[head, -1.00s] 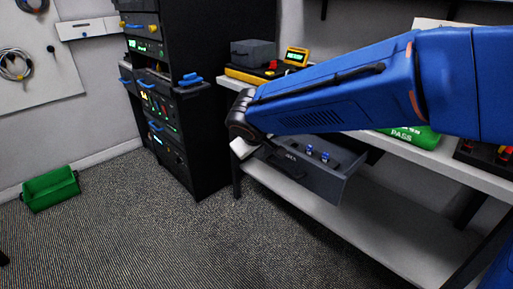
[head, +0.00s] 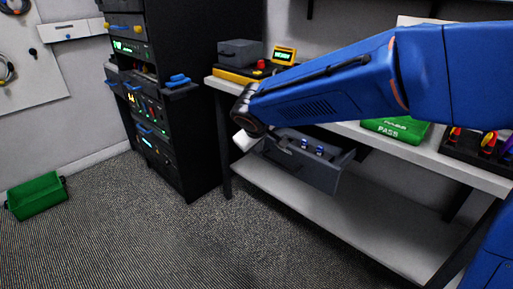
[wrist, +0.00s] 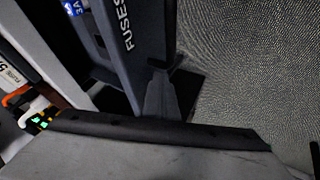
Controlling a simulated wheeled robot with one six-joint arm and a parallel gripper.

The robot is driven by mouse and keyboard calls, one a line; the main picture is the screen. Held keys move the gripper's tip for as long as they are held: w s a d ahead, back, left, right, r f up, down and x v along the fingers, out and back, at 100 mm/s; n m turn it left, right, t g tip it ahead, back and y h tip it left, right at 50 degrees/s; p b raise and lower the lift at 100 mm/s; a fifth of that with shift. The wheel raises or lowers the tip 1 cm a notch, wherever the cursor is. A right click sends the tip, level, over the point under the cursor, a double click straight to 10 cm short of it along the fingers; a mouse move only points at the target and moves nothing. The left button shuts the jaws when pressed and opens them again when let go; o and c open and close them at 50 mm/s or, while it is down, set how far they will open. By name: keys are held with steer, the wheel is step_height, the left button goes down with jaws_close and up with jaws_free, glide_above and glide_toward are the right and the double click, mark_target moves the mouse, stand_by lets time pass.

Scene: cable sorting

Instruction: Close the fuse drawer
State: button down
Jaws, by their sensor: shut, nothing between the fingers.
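The fuse drawer (head: 306,172) is dark grey and hangs under the workbench. It is pulled out, and its open top shows blue-topped fuses (head: 304,144) inside. In the wrist view, the drawer front (wrist: 122,55) carries the word FUSES, and a fuse shows at the top left. My gripper (head: 243,140) is at the drawer's left end, partly hidden by my arm in the head view. Its shut, empty fingers (wrist: 162,85) point toward the drawer front in the wrist view. They look close to it, but I cannot tell whether they touch.
The workbench (head: 350,132) carries a grey box (head: 240,52), a yellow meter (head: 284,56) and a green PASS case (head: 398,128). A lower shelf (head: 330,222) lies under the drawer. A black rack (head: 170,125) stands left. A green bin (head: 36,196) sits on the open carpet.

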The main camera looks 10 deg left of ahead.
glide_toward(287, 128)
steer(key=f, duration=0.2)
steer(key=s+f, duration=0.1)
steer(key=f, duration=0.1)
steer(key=shift+a+f, duration=0.1)
steer(key=shift+a, duration=0.05)
